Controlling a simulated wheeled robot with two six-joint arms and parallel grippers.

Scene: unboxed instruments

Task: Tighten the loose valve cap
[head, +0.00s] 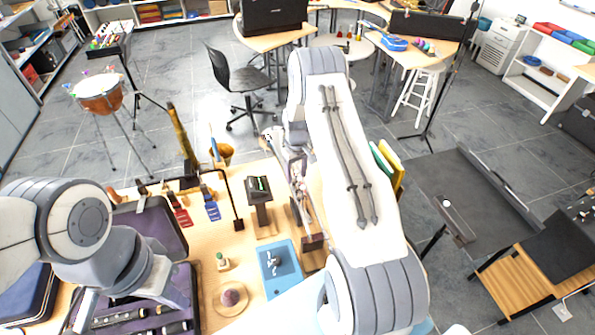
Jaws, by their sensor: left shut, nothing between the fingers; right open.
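A slim metallic instrument (299,183) stands upright on a dark wooden stand (313,241) near the middle of the table, partly behind my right arm. I cannot make out a valve cap on it. A blue mat (291,287) lies in front, with a small dark object (273,262) on it that is too small to identify. My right gripper (273,137) is small and partly hidden beside the instrument's top; it is open, and I cannot tell whether it touches anything. My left gripper (88,306) is low over the open case at the left, shut and empty.
An open dark case (192,298) with black instrument pieces lies at front left. A black stand (259,192), a round wooden base with a dark ball (231,297), and a small figure (222,261) stand on the wooden table (213,238). Yellow and green folders (392,165) stand right of my arm.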

